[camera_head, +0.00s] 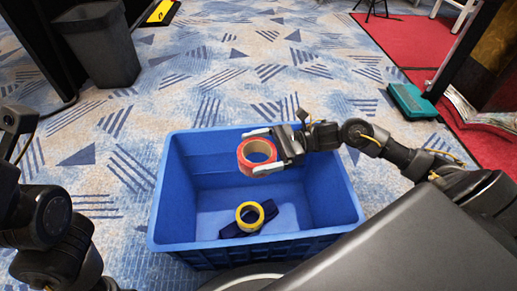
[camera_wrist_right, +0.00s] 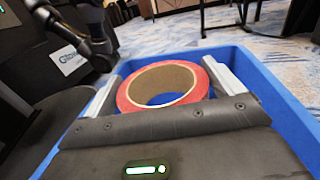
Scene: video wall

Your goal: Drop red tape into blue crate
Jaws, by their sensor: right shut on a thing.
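The red tape (camera_head: 242,160) is a thick ring with a tan inside. My right gripper (camera_head: 262,151) is shut on it and holds it above the blue crate. In the right wrist view the red tape (camera_wrist_right: 125,98) sits between the two fingers (camera_wrist_right: 163,88). The blue crate (camera_head: 168,185) stands open on the floor in front of me, and its wall shows in the right wrist view (camera_wrist_right: 277,100). A yellow tape roll (camera_head: 241,220) and a dark blue item (camera_head: 268,207) lie inside the crate. My left arm is at the left edge; its gripper is out of view.
A dark bin (camera_head: 100,45) stands at the back left near a black panel. A green case (camera_head: 411,101) lies at the right by the red carpet (camera_head: 380,40). The patterned carpet floor (camera_head: 230,85) beyond the crate is clear.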

